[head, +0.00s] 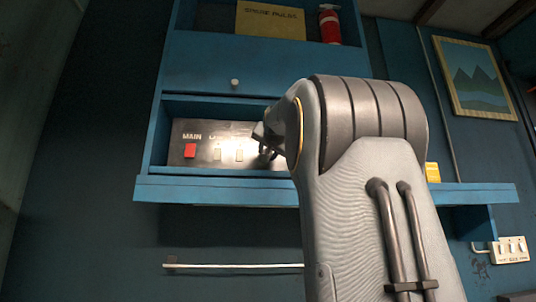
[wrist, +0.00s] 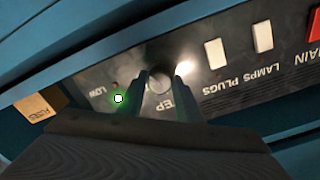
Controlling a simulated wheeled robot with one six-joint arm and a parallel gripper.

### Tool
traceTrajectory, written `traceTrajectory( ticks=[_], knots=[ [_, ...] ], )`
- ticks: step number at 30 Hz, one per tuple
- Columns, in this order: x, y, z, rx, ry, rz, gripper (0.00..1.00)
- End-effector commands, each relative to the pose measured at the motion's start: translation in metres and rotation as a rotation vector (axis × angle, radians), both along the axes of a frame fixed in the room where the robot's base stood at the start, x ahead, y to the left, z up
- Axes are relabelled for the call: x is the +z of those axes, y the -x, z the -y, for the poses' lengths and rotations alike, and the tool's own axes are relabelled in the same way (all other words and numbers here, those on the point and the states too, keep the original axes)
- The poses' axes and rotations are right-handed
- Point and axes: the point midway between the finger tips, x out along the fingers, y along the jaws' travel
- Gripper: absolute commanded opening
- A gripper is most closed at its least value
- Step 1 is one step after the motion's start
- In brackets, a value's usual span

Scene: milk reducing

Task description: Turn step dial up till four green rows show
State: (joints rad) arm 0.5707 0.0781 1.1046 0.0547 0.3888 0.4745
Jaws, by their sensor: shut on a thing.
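The step dial (wrist: 159,84) is a small round grey knob on a dark control panel (wrist: 85,72), beside a partly covered label ending in "EP". In the wrist view the panel appears upside down. My gripper (wrist: 161,77) has one finger on each side of the dial and is shut on it. In the head view my gripper (head: 265,140) is at the panel's right part, and my arm hides the dial. No green rows can be made out in either view.
A red MAIN switch (head: 190,150) and pale LAMPS (wrist: 263,37) and PLUGS (wrist: 215,52) switches sit on the same panel. A yellow fuse box (wrist: 38,104) is beyond its end. A blue shelf ledge (head: 220,190) runs below. A fire extinguisher (head: 330,24) stands above.

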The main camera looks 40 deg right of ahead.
Motion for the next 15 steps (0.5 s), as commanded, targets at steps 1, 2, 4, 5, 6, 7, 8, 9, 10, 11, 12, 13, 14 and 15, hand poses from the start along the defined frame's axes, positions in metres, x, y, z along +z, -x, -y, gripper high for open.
traceTrajectory(
  ticks=[1,2,4,5,6,7,8,9,10,11,12,13,14,15],
  knots=[
    [0.0003,0.0002,-0.0001,0.0,0.0,0.0,0.1],
    [0.0003,0.0002,-0.0001,0.0,0.0,0.0,0.1],
    [0.0003,0.0002,-0.0001,0.0,0.0,0.0,0.1],
    [0.0003,0.0002,-0.0001,0.0,0.0,0.0,0.1],
    [0.0003,0.0002,-0.0001,0.0,0.0,0.0,0.1],
    [0.0003,0.0002,-0.0001,0.0,0.001,-0.001,0.1],
    [0.0003,0.0002,-0.0001,0.0,0.001,-0.001,0.1],
    [0.0003,0.0002,-0.0001,0.0,0.001,-0.001,0.39],
    [0.0003,0.0002,-0.0001,-0.001,0.001,0.0,0.44],
    [0.0003,0.0002,-0.0001,-0.001,0.001,0.0,0.49],
    [0.0003,0.0002,-0.0001,-0.001,0.001,0.0,0.51],
    [0.0003,0.0001,0.0,-0.001,0.001,0.0,0.51],
    [0.0002,0.0001,0.0,0.0,0.001,-0.001,0.51],
    [0.0002,0.0001,0.0,0.0,0.001,-0.001,0.51]
  ],
)
